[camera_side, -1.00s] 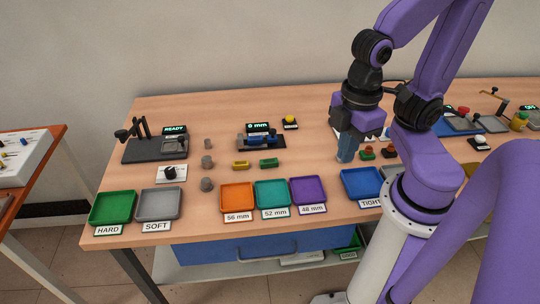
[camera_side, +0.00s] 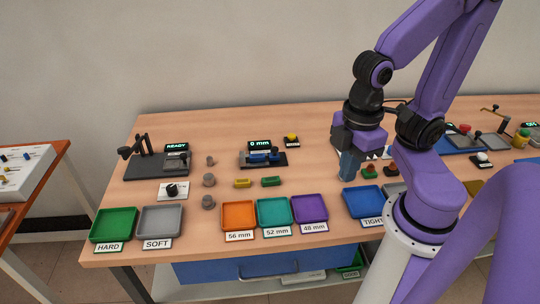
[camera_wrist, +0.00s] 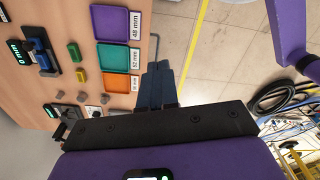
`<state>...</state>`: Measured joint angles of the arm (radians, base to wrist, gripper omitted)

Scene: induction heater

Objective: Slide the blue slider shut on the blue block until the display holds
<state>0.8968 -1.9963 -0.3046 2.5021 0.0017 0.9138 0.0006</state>
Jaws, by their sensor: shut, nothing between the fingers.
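The gauge (camera_side: 282,162) is a dark base behind the middle of the table, with a display (camera_side: 260,145) reading 0 mm. Blue parts (camera_side: 260,157) sit on it; I cannot tell the slider from the block. The gauge also shows at the left of the wrist view (camera_wrist: 54,72), its display (camera_wrist: 18,52) reading 0 mm. My gripper (camera_side: 346,177) is shut and empty, pointing down, well to the right of the gauge and apart from it. In the wrist view my blue-grey fingers (camera_wrist: 158,66) are together, beyond the trays' edge from the gauge.
Orange (camera_side: 238,215), teal (camera_side: 274,211) and purple (camera_side: 310,207) trays line the front edge, with a blue tray (camera_side: 362,202) right of them. Yellow (camera_side: 242,183) and green (camera_side: 271,181) blocks lie before the gauge. A yellow button (camera_side: 291,138) stands behind it.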

